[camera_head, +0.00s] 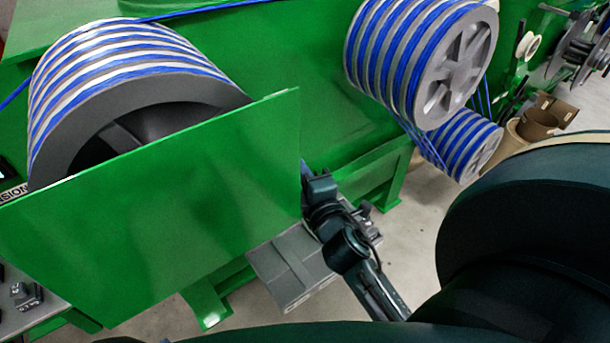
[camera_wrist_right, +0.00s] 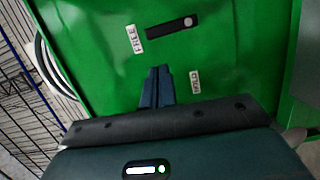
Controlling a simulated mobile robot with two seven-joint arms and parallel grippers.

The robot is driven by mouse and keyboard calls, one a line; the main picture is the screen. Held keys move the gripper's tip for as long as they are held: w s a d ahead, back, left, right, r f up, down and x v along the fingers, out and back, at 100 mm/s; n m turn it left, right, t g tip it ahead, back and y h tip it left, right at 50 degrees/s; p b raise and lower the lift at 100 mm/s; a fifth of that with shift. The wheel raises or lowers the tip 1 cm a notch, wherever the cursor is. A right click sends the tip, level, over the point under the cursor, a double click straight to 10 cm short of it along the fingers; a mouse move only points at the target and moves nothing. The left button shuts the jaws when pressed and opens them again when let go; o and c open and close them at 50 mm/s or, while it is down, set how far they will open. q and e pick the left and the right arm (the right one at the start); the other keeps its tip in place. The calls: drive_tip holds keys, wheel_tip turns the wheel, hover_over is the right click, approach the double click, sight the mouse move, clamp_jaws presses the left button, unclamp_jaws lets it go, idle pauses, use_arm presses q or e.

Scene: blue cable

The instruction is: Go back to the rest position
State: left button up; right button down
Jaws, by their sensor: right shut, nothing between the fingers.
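My right gripper (camera_head: 310,177) is beside the right edge of the large green panel (camera_head: 160,225) in the head view. Its fingertips are partly hidden there. In the right wrist view the gripper (camera_wrist_right: 158,74) is shut and empty in front of a green face. A black lever (camera_wrist_right: 170,28) with a grey knob lies on that face beyond the fingertips, with a visible gap between them. A white FREE label (camera_wrist_right: 135,38) is at the lever's left, and another white label (camera_wrist_right: 195,82) is right of the fingers. My left gripper is not in view.
Blue cable winds around a large grey drum (camera_head: 140,100) at left and two grey wheels (camera_head: 450,65) at upper right. Brown cardboard tubes (camera_head: 540,118) are at far right. Some floor is clear between.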

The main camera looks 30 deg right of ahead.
drive_tip(key=shift+v, duration=0.75)
